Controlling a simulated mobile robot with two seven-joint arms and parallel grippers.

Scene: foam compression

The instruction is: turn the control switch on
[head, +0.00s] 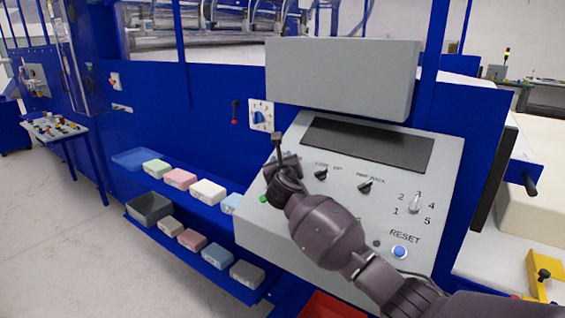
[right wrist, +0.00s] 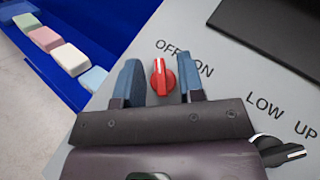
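The control switch is a red knob (right wrist: 163,78) with a white mark, below the OFF and ON lettering in the right wrist view. Its mark points up, towards the OFF lettering. My right gripper (right wrist: 163,82) is open, with one blue-grey finger on each side of the knob and a gap to each. In the head view my right gripper (head: 283,160) is at the upper left of the grey control panel (head: 290,245), and it hides the red knob there. My left gripper is not in view.
A black LOW/UP knob (right wrist: 277,151) is close to the right of my gripper. The panel also has a FWD/BACK knob (head: 365,187), a numbered dial (head: 414,204) and a blue RESET button (head: 399,252). Coloured foam blocks (head: 207,191) lie on blue shelves at left.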

